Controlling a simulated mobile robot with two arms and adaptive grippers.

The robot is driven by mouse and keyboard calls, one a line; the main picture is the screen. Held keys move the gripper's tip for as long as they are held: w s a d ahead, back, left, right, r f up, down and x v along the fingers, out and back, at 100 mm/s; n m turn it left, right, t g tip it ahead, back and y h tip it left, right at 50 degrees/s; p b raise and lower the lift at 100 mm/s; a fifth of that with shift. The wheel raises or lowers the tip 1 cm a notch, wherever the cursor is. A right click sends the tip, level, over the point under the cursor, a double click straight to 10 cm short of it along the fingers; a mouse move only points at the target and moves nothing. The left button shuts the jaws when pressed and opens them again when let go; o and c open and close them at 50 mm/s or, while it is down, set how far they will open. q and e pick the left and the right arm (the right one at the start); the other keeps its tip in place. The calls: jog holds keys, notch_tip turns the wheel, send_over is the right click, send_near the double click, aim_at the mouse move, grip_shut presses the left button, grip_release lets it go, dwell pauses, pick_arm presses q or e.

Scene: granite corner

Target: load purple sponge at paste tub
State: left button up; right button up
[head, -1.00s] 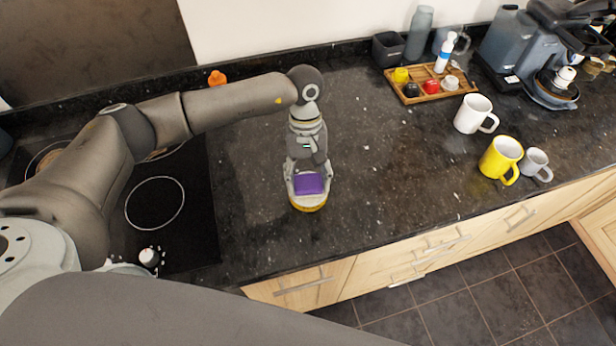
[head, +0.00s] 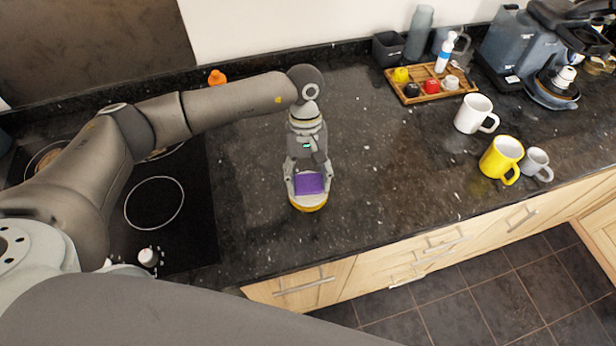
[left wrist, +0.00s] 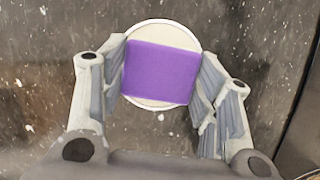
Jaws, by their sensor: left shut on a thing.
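The purple sponge (head: 309,183) is between the fingers of my left gripper (head: 308,187), which is shut on it. In the left wrist view the sponge (left wrist: 161,70) is a flat purple block with a finger on each side of it. The paste tub (head: 308,204) is round, with a yellow side and a pale top, near the counter's front edge. Its pale rim (left wrist: 160,104) shows around the sponge in the left wrist view. The sponge lies over the tub's top; whether it is pressed on the paste I cannot tell. My right gripper is not in view.
A stove top (head: 190,235) lies at the left. A white mug (head: 473,114), a yellow mug (head: 499,158) and a grey mug (head: 534,163) stand at the right. A wooden tray (head: 411,97) with small items is at the back. The counter between the tub and mugs is clear.

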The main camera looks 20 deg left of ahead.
aim_at(308, 180)
pick_arm(q)
jog(key=shift+s+f+b, duration=0.15)
jog(key=shift+f+b, duration=0.1)
jog(key=shift+b, duration=0.15)
dwell(1.3)
jog(key=shift+r, duration=0.15)
jog(key=shift+r+p, duration=0.3)
jog(key=shift+r, duration=0.65)
jog(key=shift+r+p, duration=0.6)
jog(key=shift+r, duration=2)
